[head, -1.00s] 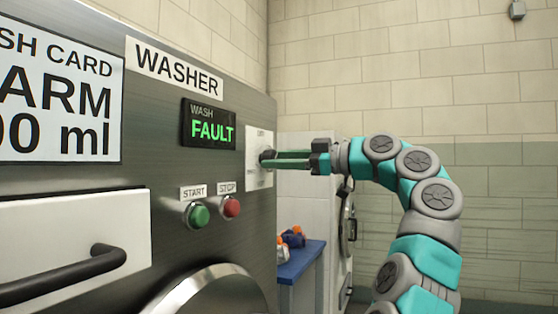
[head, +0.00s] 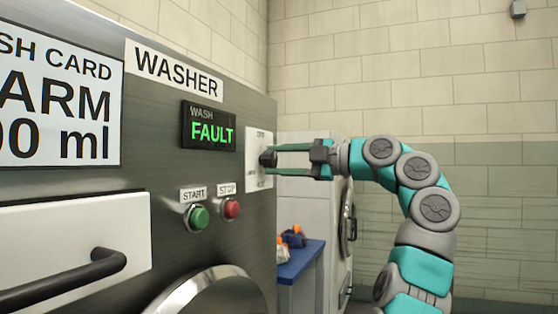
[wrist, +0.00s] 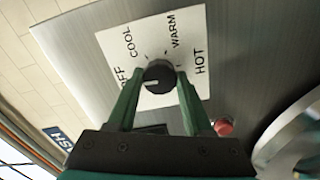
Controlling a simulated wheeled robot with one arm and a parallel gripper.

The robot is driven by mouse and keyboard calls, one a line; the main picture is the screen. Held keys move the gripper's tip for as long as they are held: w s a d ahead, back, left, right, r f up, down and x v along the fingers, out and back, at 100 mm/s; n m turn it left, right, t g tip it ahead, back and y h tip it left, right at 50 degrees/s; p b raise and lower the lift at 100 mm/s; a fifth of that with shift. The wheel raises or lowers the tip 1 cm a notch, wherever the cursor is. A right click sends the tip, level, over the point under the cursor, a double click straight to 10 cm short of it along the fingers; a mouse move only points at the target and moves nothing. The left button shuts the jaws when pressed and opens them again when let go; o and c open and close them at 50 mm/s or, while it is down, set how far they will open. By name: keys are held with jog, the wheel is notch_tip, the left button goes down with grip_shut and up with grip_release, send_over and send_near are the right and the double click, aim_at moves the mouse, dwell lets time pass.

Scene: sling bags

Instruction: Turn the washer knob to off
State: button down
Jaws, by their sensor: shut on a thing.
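The washer knob (wrist: 158,75) is black and round on a white plate (wrist: 107,43) lettered OFF, COOL, WARM and HOT. A white mark shows low on the knob in the wrist view; I cannot tell which label it lines up with. In the head view the knob (head: 268,158) is at the right edge of the washer front (head: 150,170), partly hidden by my fingers. My gripper (head: 276,159) reaches it from the right. Its two green fingers (wrist: 157,80) are shut on the knob, one on each side. The display (head: 209,126) reads FAULT.
A green START button (head: 198,216) and a red STOP button (head: 232,208) sit below the display. A drawer with a black handle (head: 70,280) juts out at lower left.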

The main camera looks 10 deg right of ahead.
jog(key=shift+a+f+n, duration=0.1)
jog(key=shift+n, duration=0.4)
jog(key=shift+c, duration=1.5)
grip_release()
jog(key=v, duration=0.8)
jog(key=shift+b, duration=0.3)
